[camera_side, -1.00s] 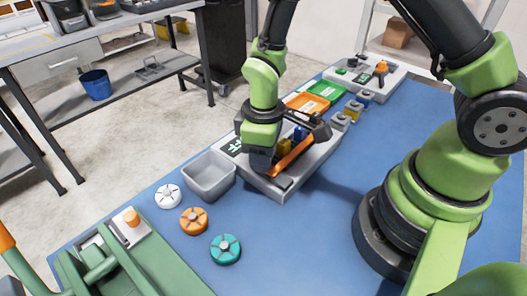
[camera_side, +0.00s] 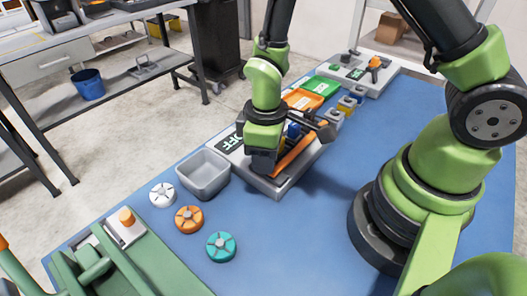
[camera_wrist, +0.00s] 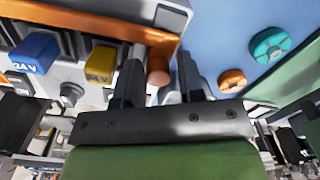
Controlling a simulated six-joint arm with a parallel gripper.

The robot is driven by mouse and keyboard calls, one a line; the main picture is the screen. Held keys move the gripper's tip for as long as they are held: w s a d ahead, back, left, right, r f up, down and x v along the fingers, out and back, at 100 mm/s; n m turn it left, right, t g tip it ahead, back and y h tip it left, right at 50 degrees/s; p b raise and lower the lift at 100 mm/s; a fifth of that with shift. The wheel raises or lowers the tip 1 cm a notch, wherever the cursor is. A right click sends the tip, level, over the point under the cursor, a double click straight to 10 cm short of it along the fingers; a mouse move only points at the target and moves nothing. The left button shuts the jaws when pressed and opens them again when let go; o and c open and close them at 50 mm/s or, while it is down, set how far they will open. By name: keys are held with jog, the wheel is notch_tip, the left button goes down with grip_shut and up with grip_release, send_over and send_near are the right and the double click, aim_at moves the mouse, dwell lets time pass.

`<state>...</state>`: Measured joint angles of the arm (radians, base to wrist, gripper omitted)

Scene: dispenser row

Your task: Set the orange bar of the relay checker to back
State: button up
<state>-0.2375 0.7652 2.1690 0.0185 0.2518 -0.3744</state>
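The relay checker is a pale grey box (camera_side: 285,187) in the middle of the blue table, with a dark display (camera_side: 230,143) reading OFF. Its orange bar (camera_side: 297,153) runs along the box's near right side and crosses the top of the wrist view (camera_wrist: 100,28). A round orange-brown handle (camera_wrist: 158,72) shows at the bar. My gripper (camera_wrist: 160,62) is open, its two dark fingers on either side of the handle, with a narrow gap visible on the right. In the side view my gripper (camera_side: 263,165) is low over the box and hides part of it.
A blue block (camera_wrist: 35,52) and a yellow block (camera_wrist: 101,63), both marked 24 V, stand on the checker beside a small knob (camera_wrist: 70,94). A grey bin (camera_side: 203,176) and white, orange (camera_side: 189,219) and teal (camera_side: 221,246) discs lie nearby. Trays and another device (camera_side: 345,75) stand behind.

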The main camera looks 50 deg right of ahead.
jog(key=shift+w+r, duration=0.1)
jog(key=shift+r, duration=0.35)
notch_tip(320, 180, up, 9)
dwell(0.3)
jog(key=shift+d, duration=0.1)
jog(key=s+d+r+m+t+y, duration=0.1)
jog(key=s+r+m+t, duration=0.2)
jog(key=r, duration=0.4)
jog(key=s+d+r+m+t, duration=0.2)
jog(key=s+r+m+t, duration=0.2)
jog(key=s+r+m, duration=0.2)
notch_tip(320, 180, up, 2)
jog(key=shift+s+d+r+y, duration=0.1)
jog(key=shift+s+d+y, duration=0.25)
jog(key=shift+s, duration=0.7)
